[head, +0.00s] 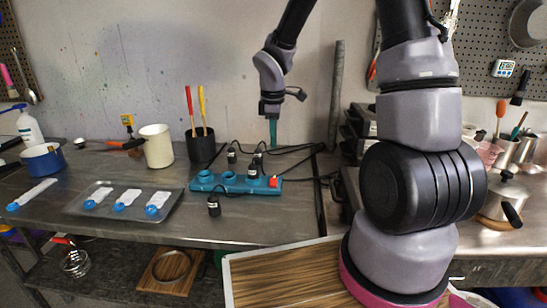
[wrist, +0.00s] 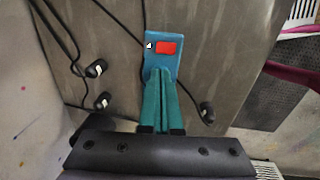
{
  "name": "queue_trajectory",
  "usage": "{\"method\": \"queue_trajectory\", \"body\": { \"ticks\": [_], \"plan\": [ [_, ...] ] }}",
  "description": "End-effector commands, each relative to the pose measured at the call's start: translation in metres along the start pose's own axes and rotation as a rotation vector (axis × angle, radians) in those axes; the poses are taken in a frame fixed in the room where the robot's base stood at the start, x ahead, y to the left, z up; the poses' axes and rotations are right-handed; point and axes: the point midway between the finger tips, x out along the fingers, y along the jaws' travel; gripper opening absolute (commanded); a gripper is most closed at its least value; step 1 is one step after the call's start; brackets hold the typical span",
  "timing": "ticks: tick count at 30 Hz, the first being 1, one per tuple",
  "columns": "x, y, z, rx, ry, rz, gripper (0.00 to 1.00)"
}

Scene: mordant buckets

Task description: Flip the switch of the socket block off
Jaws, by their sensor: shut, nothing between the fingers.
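The blue socket block (head: 228,187) lies on the metal bench in the head view, with round sockets along its top and a black plug (head: 252,172) at one of them. Its red switch (head: 273,182) is at the right end. In the wrist view the switch (wrist: 166,48) shows just beyond the fingertips, beside a small white mark; the fingers hide much of the block (wrist: 158,67). My gripper (head: 273,146) points down with teal fingers above the block's right end, apart from it. The fingers (wrist: 161,72) are shut and empty. I cannot tell which way the switch is tilted.
Loose black plugs (head: 213,206) and cables lie around the block. A black pot with red and yellow handles (head: 202,145) and a white cup (head: 157,146) stand to the left. A grey tray (head: 110,216) holds several strips. Bare bench (head: 258,232) lies in front.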

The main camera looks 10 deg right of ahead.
Motion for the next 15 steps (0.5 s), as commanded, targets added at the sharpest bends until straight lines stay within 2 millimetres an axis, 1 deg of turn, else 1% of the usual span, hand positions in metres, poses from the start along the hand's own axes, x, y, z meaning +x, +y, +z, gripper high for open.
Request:
{"method": "queue_trajectory", "body": {
  "ticks": [5, 9, 15],
  "plan": [
    [0.031, -0.002, 0.000, -0.003, -0.003, -0.006, 0.00],
    [0.063, -0.002, 0.000, -0.002, -0.004, -0.006, 0.00],
    [0.102, -0.002, 0.000, -0.003, -0.003, -0.005, 0.00]
  ]
}}
